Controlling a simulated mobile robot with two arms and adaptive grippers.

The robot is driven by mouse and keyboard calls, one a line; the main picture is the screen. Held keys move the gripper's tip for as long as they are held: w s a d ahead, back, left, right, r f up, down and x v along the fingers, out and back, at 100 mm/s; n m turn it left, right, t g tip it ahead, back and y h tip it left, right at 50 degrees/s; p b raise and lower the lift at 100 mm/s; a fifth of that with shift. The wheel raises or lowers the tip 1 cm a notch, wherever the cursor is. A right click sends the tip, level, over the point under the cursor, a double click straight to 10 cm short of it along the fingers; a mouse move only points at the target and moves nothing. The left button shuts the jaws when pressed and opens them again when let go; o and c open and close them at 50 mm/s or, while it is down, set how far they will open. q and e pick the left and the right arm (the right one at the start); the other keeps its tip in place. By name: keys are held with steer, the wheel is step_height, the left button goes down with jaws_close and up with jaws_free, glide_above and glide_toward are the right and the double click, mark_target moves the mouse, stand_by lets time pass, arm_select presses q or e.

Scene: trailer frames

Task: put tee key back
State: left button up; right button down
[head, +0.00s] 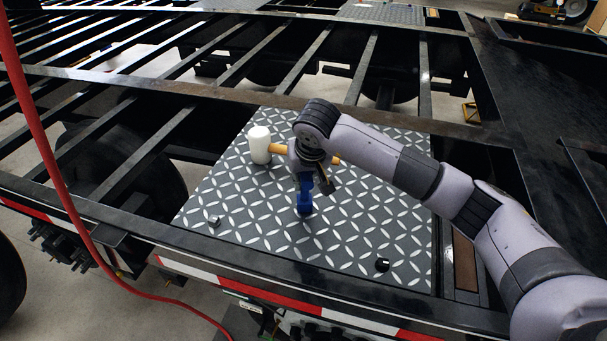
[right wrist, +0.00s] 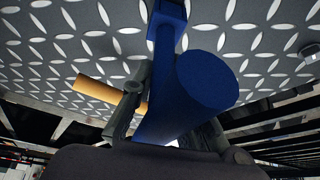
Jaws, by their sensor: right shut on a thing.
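The blue tee key (head: 304,197) is in the grip of my right gripper (head: 313,178), over the middle of the diamond-pattern plate. In the right wrist view the tee key (right wrist: 208,85) fills the middle, with a thick round blue end towards the camera and a narrower part running to the top edge. The fingers of my right gripper (right wrist: 170,120) stand on either side of it. Whether the tee key touches the plate is hard to tell. My left gripper is not in view.
A mallet with a white head (head: 259,145) and wooden handle lies on the plate (head: 240,200), partly behind my gripper. A small metal piece (head: 214,221) and a small black piece (head: 382,264) sit near the plate's front. A red hose (head: 55,165) hangs at left. Open gaps lie between trailer beams.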

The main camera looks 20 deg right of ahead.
steer(key=c, duration=2)
jaws_free()
steer(key=shift+f, duration=0.15)
steer(key=shift+c, duration=0.2)
steer(key=o, duration=0.5)
steer(key=shift+c, duration=0.2)
steer(key=shift+r, duration=0.35)
steer(key=shift+s+r, duration=0.1)
steer(key=shift+r, duration=0.2)
step_height(320, 180, up, 10)
steer(key=b, duration=0.2)
glide_above(305, 187)
steer(key=w+d, duration=0.2)
steer(key=w, duration=0.1)
steer(key=shift+w+r, duration=0.1)
steer(key=shift+w, duration=0.05)
